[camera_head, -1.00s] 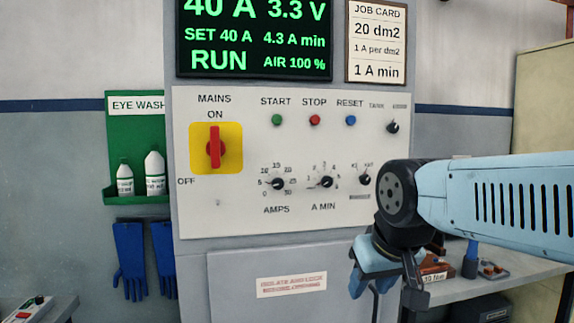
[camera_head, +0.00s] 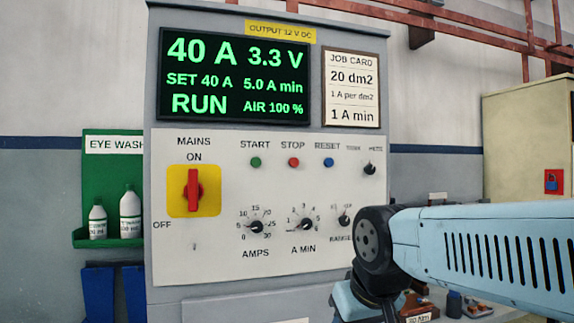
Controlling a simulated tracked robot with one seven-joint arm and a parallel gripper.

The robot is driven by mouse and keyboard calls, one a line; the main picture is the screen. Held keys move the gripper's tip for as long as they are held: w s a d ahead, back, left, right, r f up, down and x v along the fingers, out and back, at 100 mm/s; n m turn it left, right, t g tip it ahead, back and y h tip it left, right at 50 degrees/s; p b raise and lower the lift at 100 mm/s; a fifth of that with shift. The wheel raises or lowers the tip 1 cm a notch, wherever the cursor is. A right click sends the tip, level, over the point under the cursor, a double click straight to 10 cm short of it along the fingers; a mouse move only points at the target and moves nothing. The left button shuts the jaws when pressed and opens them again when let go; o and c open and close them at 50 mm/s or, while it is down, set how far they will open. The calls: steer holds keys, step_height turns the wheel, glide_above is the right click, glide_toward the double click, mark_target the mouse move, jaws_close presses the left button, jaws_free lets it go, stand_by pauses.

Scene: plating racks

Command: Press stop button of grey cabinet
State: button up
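The grey cabinet (camera_head: 350,40) stands upright in the middle of the view, with a pale control panel (camera_head: 200,265) on its front. The red stop button (camera_head: 293,162) sits under the word STOP, between the green start button (camera_head: 256,162) and the blue reset button (camera_head: 328,162). The display (camera_head: 235,75) above reads 40 A, 3.3 V, 5.0 A min and RUN. My gripper (camera_head: 365,303) hangs at the lower right, below the buttons and apart from them. Its fingertips are cut off by the bottom edge.
A red mains switch (camera_head: 193,190) points to ON at the panel's left, with AMPS (camera_head: 255,226) and A MIN (camera_head: 307,224) dials lower down. A green eye wash station (camera_head: 100,175) hangs at left. Small items stand on a bench at lower right.

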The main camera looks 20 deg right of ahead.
jaws_close()
